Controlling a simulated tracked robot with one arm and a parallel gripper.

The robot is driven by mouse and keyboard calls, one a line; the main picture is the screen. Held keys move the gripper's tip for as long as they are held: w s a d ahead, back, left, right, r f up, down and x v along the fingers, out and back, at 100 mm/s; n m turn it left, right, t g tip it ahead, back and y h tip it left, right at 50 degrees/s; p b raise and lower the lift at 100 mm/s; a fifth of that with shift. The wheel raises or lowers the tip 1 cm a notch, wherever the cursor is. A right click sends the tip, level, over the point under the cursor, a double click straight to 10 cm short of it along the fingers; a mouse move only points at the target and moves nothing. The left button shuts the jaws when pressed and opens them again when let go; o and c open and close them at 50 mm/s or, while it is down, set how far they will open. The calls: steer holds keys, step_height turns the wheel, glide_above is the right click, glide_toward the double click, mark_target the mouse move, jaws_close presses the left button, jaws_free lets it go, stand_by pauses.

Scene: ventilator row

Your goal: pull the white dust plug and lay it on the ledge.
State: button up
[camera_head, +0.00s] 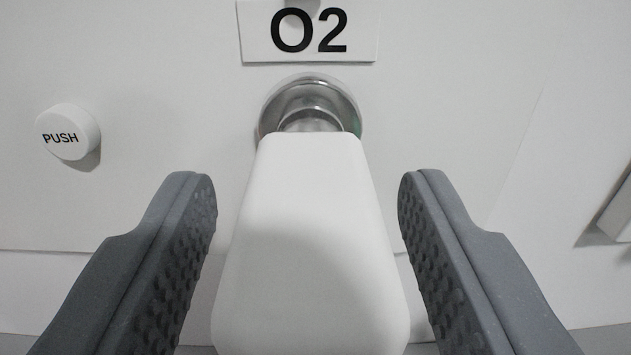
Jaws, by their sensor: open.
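The white dust plug (310,235) is a smooth, tapered block in the middle of the view. Its far end meets a round metal socket (270,108) under the O2 label; how deep it sits is hidden. My gripper (308,195) is open. One grey ridged finger is left of the plug and one is right of it. A gap shows between each fingertip and the plug, and neither visibly touches it. The ledge cannot be made out clearly; a grey strip (608,341) shows at the bottom right edge.
A white round PUSH button (70,132) sticks out of the pale panel left of the socket. The O2 label plate (258,45) is just above the socket. A white block (619,212) juts in at the right edge. The panel between is bare.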

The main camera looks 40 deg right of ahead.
steer(key=shift+d+p, duration=0.1)
steer(key=shift+p, duration=0.5)
jaws_close()
steer(key=shift+p+v, duration=0.55)
steer(key=shift+v, duration=0.75)
stand_by(1.1)
steer(key=p+v, duration=0.3)
steer(key=v, duration=0.3)
steer(key=shift+s, duration=0.25)
stand_by(1.2)
steer(key=shift+s+a, duration=0.1)
steer(key=shift+a, duration=0.1)
